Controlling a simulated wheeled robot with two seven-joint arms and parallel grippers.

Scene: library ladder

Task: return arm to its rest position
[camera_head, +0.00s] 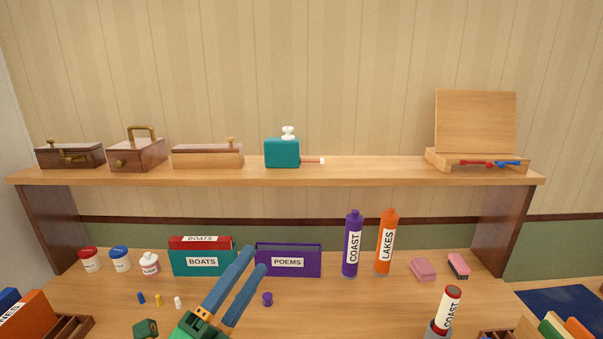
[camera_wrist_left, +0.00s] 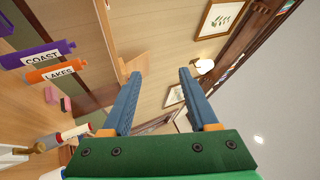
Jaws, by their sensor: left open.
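My left gripper (camera_head: 250,260) reaches up from the bottom of the head view, in front of the BOATS box (camera_head: 202,262) and the purple POEMS box (camera_head: 288,261). Its two blue fingers are parallel and apart, with nothing between them. In the left wrist view the same open fingers (camera_wrist_left: 158,85) frame empty space, with the wall behind. My right gripper is not in the head view or the left wrist view.
A raised shelf (camera_head: 350,173) spans the table's back. The purple COAST tube (camera_head: 351,243) and orange LAKES tube (camera_head: 385,243) stand upright right of the boxes. Another COAST tube (camera_head: 448,308) leans in a holder in front. Small jars (camera_head: 120,259) stand left.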

